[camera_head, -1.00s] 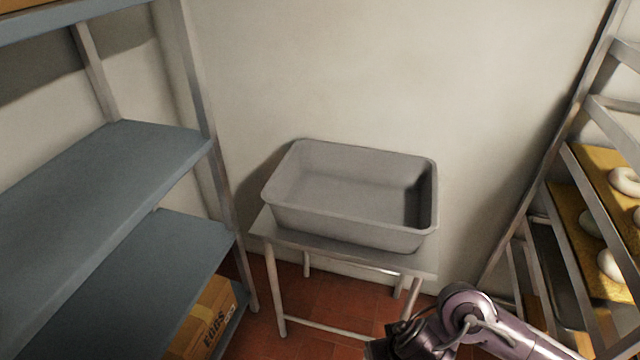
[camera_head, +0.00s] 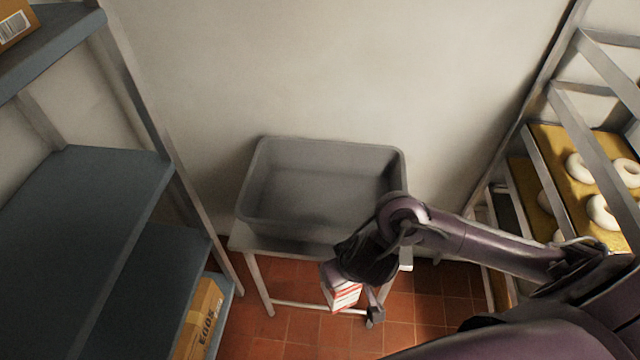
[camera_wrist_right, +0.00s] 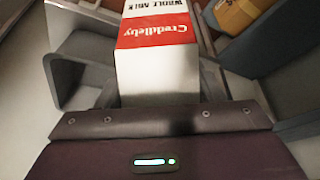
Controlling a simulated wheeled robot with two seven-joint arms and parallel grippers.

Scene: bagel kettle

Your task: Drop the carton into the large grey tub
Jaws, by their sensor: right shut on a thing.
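The large grey tub (camera_head: 270,212) stands empty on a small table against the wall. My right gripper (camera_head: 358,296) is shut on a red and white milk carton (camera_head: 342,293). The carton appears in front of the tub's near side, outside it, with the floor behind it in the head view. My right forearm and wrist cover the tub's near right corner. In the right wrist view the carton (camera_wrist_right: 158,60) sits between the fingers, its lettering facing the camera. My left gripper is not in view.
Blue-grey shelves (camera_head: 80,200) stand on the left, with an egg box (camera_head: 200,318) low down. A rack with trays of bagels (camera_head: 602,210) stands on the right. The table (camera_head: 243,240) under the tub has thin legs. Red tiled floor (camera_head: 300,330) is open in front.

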